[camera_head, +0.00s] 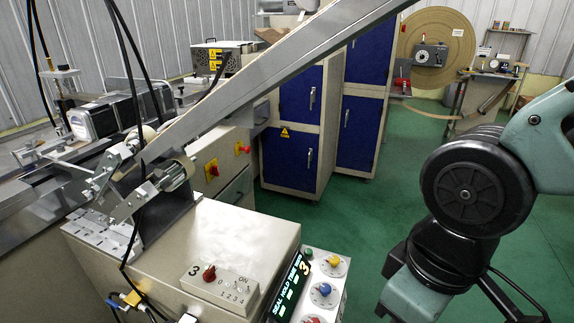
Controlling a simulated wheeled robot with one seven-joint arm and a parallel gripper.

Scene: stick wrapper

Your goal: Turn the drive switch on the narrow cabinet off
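A beige cabinet (215,235) stands in the foreground. On its top is a small panel (222,288) with a red knob (209,272), a "3", an "ON" mark and a row of small numbers. I cannot read the knob's exact setting. Further back, a beige cabinet face (222,150) carries a red rotary switch on a yellow plate (212,169) and a red button (242,149). No label tells me which of these is the drive switch. My arm hangs at the right, apart from these controls. My gripper is not in view.
A control box (332,268) with a green display and coloured knobs stands beside the foreground cabinet. A slanted metal beam (270,75) crosses above. Blue-doored cabinets (300,98) stand behind. A large brown roll (440,25) is at the back. Green floor (375,215) is clear between the cabinets and my arm.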

